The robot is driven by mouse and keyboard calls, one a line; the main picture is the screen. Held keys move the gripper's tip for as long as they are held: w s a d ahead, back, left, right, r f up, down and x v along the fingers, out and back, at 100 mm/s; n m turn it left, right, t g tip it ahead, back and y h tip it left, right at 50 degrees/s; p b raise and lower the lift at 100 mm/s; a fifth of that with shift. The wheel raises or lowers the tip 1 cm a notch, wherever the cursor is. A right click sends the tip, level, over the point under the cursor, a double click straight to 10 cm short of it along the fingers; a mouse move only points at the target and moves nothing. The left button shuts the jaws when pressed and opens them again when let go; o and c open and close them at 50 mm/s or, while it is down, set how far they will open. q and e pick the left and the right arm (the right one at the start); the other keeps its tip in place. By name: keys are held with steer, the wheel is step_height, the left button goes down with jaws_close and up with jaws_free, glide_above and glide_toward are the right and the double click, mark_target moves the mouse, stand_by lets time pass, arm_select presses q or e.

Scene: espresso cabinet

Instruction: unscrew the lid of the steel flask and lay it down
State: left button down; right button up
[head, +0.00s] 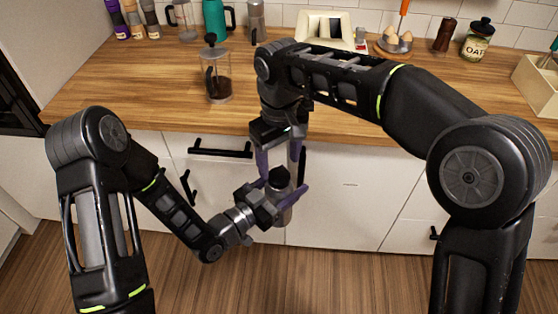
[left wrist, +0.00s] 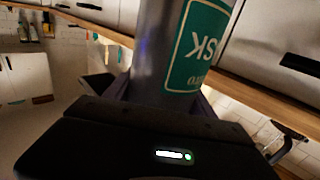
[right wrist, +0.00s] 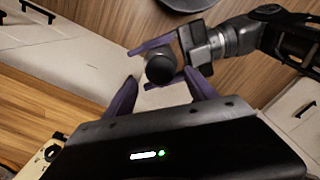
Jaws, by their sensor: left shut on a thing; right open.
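The steel flask (head: 284,207) is held upright in front of the cabinet doors, off the counter. My left gripper (head: 280,194) is shut around its body. In the left wrist view the flask's grey wall (left wrist: 153,50) and green label (left wrist: 197,47) fill the space between the fingers. The dark lid (head: 279,176) is on top of the flask. My right gripper (head: 281,160) points down above the lid, open, with its fingers apart. In the right wrist view the round lid (right wrist: 160,69) lies ahead of and between the open fingertips (right wrist: 164,92).
A French press (head: 217,80) stands near the front edge of the wooden counter (head: 160,95). A teal jug (head: 214,18), an egg holder (head: 394,43) and an oat jar (head: 477,42) stand at the back. The counter's front middle is largely clear.

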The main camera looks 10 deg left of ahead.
mark_target(279, 175)
step_height(279, 175, up, 3)
steer(key=m, duration=0.3)
steer(key=shift+m, duration=0.4)
steer(key=shift+f, duration=0.15)
steer(key=shift+f, duration=3.95)
jaws_close()
steer(key=shift+n, duration=0.7)
